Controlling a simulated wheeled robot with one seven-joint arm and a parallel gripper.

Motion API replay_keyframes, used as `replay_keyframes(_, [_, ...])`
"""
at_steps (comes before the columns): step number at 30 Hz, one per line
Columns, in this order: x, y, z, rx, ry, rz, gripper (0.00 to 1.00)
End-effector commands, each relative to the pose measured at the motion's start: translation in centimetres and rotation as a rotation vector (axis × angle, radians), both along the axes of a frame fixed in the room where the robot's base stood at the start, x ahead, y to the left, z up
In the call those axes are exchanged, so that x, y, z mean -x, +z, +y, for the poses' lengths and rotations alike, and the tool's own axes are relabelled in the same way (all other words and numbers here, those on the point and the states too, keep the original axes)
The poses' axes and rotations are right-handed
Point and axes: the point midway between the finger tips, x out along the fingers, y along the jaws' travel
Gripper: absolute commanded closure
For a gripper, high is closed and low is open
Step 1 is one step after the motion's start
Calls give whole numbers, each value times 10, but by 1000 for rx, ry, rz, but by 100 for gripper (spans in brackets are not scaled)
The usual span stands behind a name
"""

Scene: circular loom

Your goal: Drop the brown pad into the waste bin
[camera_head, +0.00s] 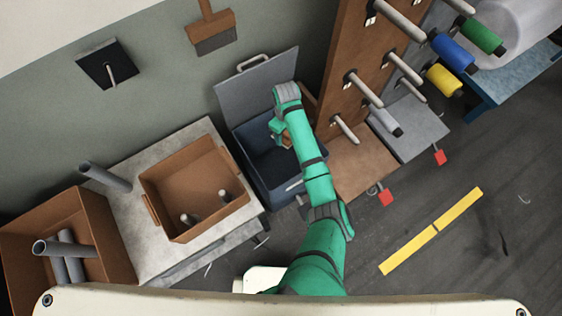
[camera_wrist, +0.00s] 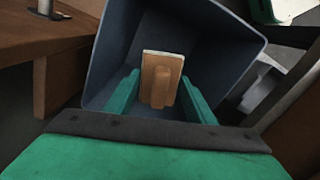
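The brown pad (camera_wrist: 161,80) shows in the wrist view as a small tan block with a raised ridge and a pale edge. My gripper (camera_wrist: 160,85) is shut on it, with a green fingertip against each side. In the head view my gripper (camera_head: 281,130) is over the blue-grey waste bin (camera_head: 249,143), with a bit of the pad (camera_head: 287,139) showing beside the fingers. The bin (camera_wrist: 105,58) also surrounds the pad in the wrist view, its dark inside below. The bin's lid stands open, and my arm hides part of the bin's right side.
A table (camera_head: 125,215) with a brown tray (camera_head: 178,232) is left of the bin. A brown crate (camera_head: 15,225) holding grey tubes is farther left. A wooden rack (camera_head: 345,75) with pegs and coloured spools rises close to the right. Open floor lies at the right.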

Motion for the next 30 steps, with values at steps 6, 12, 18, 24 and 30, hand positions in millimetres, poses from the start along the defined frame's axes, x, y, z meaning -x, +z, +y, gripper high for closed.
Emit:
replay_keyframes(6, [0, 0, 0, 0, 0, 0, 29])
replay_keyframes(12, [0, 1, 0, 0, 0, 0, 29])
replay_keyframes(18, [-1, 22, 1, -1, 1, -3, 29])
replay_keyframes(24, [-1, 60, 0, 0, 1, -3, 29])
replay_keyframes(30, [-1, 92, 1, 0, 2, -3, 29])
